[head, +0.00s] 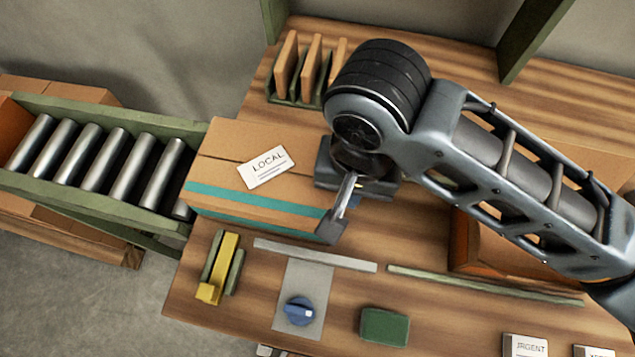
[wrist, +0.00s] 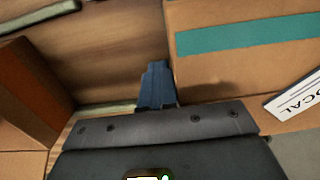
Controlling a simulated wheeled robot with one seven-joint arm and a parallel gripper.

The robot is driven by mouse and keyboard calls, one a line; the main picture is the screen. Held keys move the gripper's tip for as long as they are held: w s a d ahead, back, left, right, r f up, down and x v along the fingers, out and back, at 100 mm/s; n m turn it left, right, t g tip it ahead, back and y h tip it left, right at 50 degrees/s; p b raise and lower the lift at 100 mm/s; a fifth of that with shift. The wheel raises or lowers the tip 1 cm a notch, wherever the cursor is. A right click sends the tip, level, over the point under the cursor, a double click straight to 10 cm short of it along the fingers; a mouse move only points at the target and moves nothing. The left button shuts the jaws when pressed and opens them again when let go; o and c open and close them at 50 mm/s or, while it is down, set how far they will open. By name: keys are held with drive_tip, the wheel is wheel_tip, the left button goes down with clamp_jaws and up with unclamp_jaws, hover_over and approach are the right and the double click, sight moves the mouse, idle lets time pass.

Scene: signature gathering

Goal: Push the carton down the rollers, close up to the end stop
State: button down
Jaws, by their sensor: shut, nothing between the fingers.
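The brown carton (head: 222,148), with a teal stripe and a LOCAL label, lies flat on the wooden table. Its left end is at the near end of the rollers (head: 130,165), covering part of the last one. The rollers run left in a green frame to an orange-brown end stop (head: 12,128). My gripper (head: 335,228) is shut and empty, pointing down at the carton's right end. In the wrist view the fingertips (wrist: 155,80) are beside the carton (wrist: 240,75); I cannot tell whether they touch. My wrist hides part of the carton's right end.
A green rack (head: 300,92) with upright brown boards stands behind the carton. In front are a yellow piece (head: 222,268), a grey strip (head: 315,255), a blue knob (head: 299,311) and a green block (head: 384,326). An open brown box (head: 475,245) sits at right under my arm.

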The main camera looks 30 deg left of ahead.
sight(275, 179)
drive_tip(key=a, duration=0.1)
drive_tip(key=s+a+p, duration=0.1)
drive_tip(key=a, duration=0.1)
drive_tip(key=a+p, duration=0.1)
drive_tip(key=a, duration=0.1)
drive_tip(key=shift+s+r, duration=0.1)
drive_tip(key=shift+s, duration=0.2)
drive_tip(key=a, duration=0.2)
drive_tip(key=s+a, duration=0.1)
drive_tip(key=a, duration=0.1)
drive_tip(key=shift+s+a, duration=0.15)
drive_tip(key=shift+a, duration=0.2)
drive_tip(key=shift+s+a, duration=0.1)
drive_tip(key=shift+a, duration=0.35)
drive_tip(key=s+a, duration=0.1)
drive_tip(key=a, duration=0.3)
drive_tip(key=s+a, duration=0.1)
drive_tip(key=a, duration=0.4)
drive_tip(key=s+a, duration=0.2)
drive_tip(key=a, duration=0.4)
drive_tip(key=s+a, duration=0.1)
drive_tip(key=a, duration=0.3)
drive_tip(key=shift+s+a+b, duration=0.1)
drive_tip(key=shift+s+b, duration=0.15)
drive_tip(key=shift+b, duration=0.1)
